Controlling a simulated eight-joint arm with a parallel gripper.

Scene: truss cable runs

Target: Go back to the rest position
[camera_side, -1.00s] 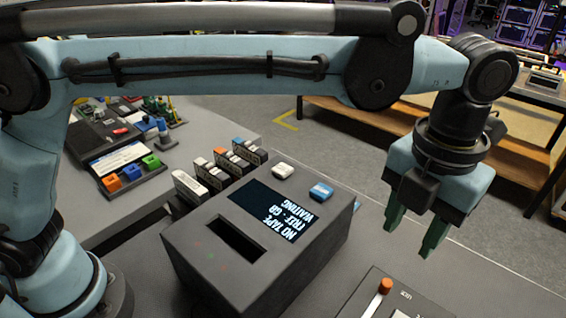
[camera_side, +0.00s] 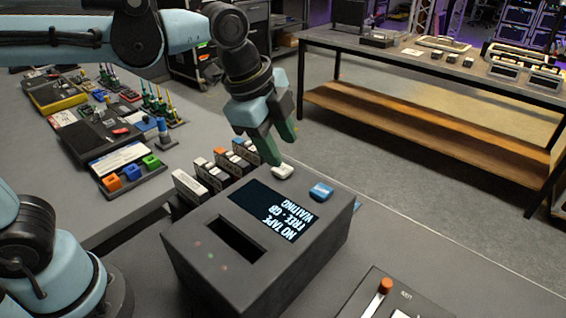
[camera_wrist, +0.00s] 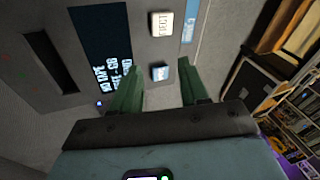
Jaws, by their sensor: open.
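My gripper (camera_side: 281,150) is open and empty, with its two green fingers pointing down. In the side view it appears at the far edge of the dark tape machine (camera_side: 190,250), with one fingertip close to the white button (camera_side: 283,171); I cannot tell whether they touch. In the wrist view the open gripper (camera_wrist: 158,76) has its fingers apart, with a small blue patch between the tips in the picture. The machine's screen (camera_side: 265,211) reads NO TAPE, FREE and WAITING. No rest-position marker is visible.
A blue button (camera_side: 321,191) sits on the machine, right of the screen. Several cassettes (camera_side: 192,187) stand beside it. A panel with an orange-knobbed lever (camera_side: 385,286) lies in front right. A block tray (camera_side: 130,178) is on the left. Open floor (camera_side: 400,150) lies behind.

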